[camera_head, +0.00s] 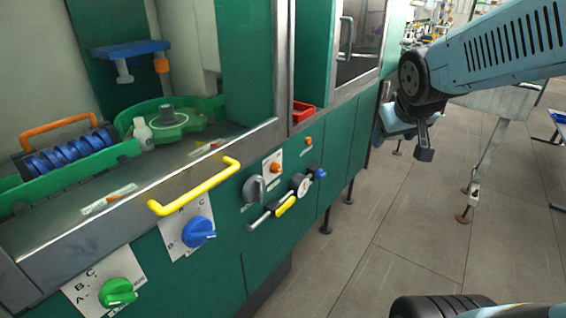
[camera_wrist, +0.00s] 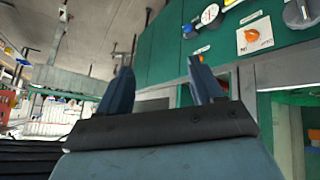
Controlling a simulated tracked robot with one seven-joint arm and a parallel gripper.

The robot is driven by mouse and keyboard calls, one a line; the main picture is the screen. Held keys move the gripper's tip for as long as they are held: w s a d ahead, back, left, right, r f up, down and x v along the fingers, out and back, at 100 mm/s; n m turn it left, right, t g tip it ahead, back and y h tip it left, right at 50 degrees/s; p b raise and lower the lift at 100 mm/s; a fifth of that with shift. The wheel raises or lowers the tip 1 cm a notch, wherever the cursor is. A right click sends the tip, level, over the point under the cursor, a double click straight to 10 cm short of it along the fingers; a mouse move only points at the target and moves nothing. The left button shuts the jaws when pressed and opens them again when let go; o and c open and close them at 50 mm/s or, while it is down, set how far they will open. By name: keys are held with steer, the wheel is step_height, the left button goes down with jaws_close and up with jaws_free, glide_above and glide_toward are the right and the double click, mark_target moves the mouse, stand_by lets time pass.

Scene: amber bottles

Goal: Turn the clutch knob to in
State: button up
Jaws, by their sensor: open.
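The green machine front carries several knobs; their lettering is too small to read for certain, so I cannot tell which is the clutch knob. A grey knob (camera_head: 254,189) sits mid-panel, also at the top right of the wrist view (camera_wrist: 300,12). An orange knob (camera_head: 275,168) on a white plate is beside it, also in the wrist view (camera_wrist: 252,36). A blue knob (camera_head: 199,232) and a green knob (camera_head: 118,292) sit on lettered plates further left. My gripper (camera_head: 402,144) is open and empty, in free air right of the panel, touching nothing. Its two fingers show in the wrist view (camera_wrist: 160,68).
A yellow handle bar (camera_head: 195,186) juts from the panel. A yellow-gripped lever (camera_head: 285,206) sticks out below a round dial (camera_head: 301,184). A red tray (camera_head: 303,112) is on the ledge. The tiled floor (camera_head: 400,235) right of the machine is largely clear.

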steer(key=w+f+n+t+y, duration=0.1)
steer(key=w+f+n, duration=0.15)
steer(key=w, duration=0.35)
steer(key=w+f+n+t, duration=0.1)
steer(key=w+f, duration=0.3)
steer(key=w, duration=0.2)
steer(key=n+t+y, duration=0.2)
steer(key=n+y, duration=0.3)
steer(key=y, duration=1)
glide_toward(280, 171)
steer(key=x, duration=0.9)
steer(key=shift+w+a, duration=0.15)
steer(key=shift+w, duration=0.15)
steer(key=shift+f, duration=0.1)
